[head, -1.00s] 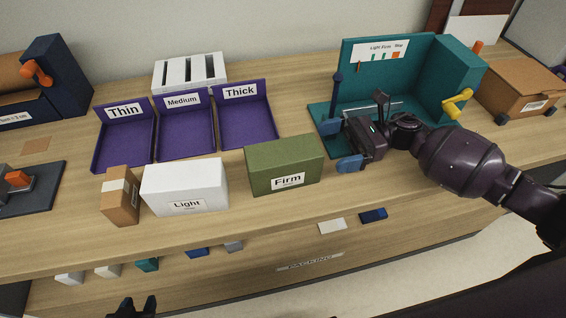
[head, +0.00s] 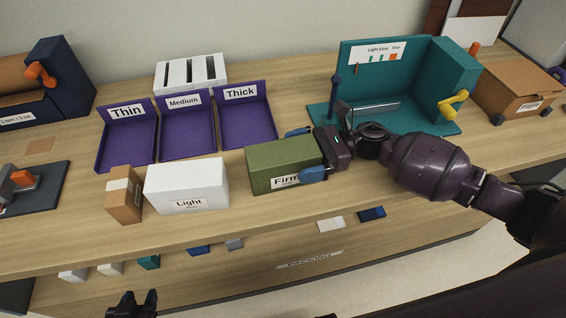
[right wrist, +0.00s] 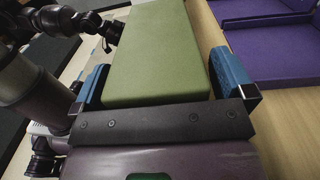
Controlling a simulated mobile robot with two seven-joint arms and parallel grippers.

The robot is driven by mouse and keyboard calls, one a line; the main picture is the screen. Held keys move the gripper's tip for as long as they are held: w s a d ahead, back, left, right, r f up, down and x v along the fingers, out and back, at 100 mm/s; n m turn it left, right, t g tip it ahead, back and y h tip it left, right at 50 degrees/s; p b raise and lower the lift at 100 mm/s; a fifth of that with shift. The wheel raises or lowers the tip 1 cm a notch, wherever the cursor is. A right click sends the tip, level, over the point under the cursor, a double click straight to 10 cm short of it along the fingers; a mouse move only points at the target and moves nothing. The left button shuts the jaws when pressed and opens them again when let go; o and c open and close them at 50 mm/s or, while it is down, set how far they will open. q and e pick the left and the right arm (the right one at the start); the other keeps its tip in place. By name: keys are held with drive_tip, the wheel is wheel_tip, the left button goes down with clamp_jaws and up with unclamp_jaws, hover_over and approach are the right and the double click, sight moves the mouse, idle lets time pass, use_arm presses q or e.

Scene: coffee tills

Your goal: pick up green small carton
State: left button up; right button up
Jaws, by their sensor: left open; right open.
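The green carton (head: 272,160) labelled "Firm" stands on the wooden counter, right of the white box. My right gripper (head: 306,153) is open at its right end, one blue finger behind the carton and one in front, partly over the label. In the right wrist view the green carton (right wrist: 158,55) lies between the two blue fingers of my right gripper (right wrist: 160,82), with a gap visible on the right finger's side; contact on the left cannot be told. My left gripper (head: 132,304) is open and empty at the bottom edge, below the counter's front.
A white "Light" box (head: 187,186) stands close left of the carton, and a brown box (head: 124,193) beyond it. Purple trays (head: 187,131) stand behind. A teal station (head: 458,85) with a yellow handle (head: 453,103) is at the right.

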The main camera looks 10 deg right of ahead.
drive_tip(key=c, duration=1.2)
drive_tip(key=shift+r, duration=0.1)
